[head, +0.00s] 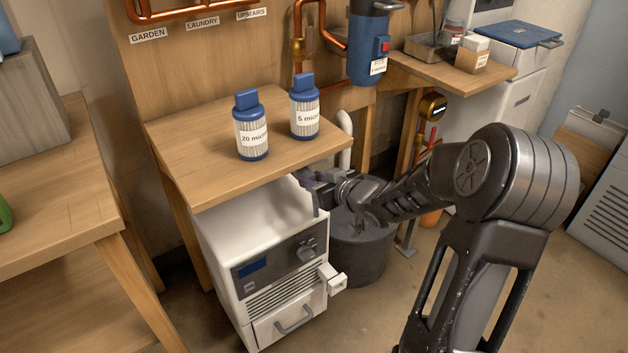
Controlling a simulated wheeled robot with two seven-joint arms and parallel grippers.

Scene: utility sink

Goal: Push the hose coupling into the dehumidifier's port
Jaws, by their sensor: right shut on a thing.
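The white dehumidifier (219,245) stands on the floor, partly under the bench, with a dark control panel, a grille and a drawer handle on its front. A small white block (336,281) sticks out at its lower right front corner. My right gripper (312,187) is at the dehumidifier's upper right rear, just below the bench edge. It is shut on a small dark, purplish thing, apparently the hose coupling, mostly hidden by the fingers. I cannot make out the port or whether the coupling touches it. My left gripper is out of view.
The bench top (195,135) overhangs close above the gripper and bears two blue-capped filter cartridges (252,125) (304,107). A dark round bin (365,255) stands right of the dehumidifier, below my right forearm. A white pipe (345,125) rises behind. Floor in front is clear.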

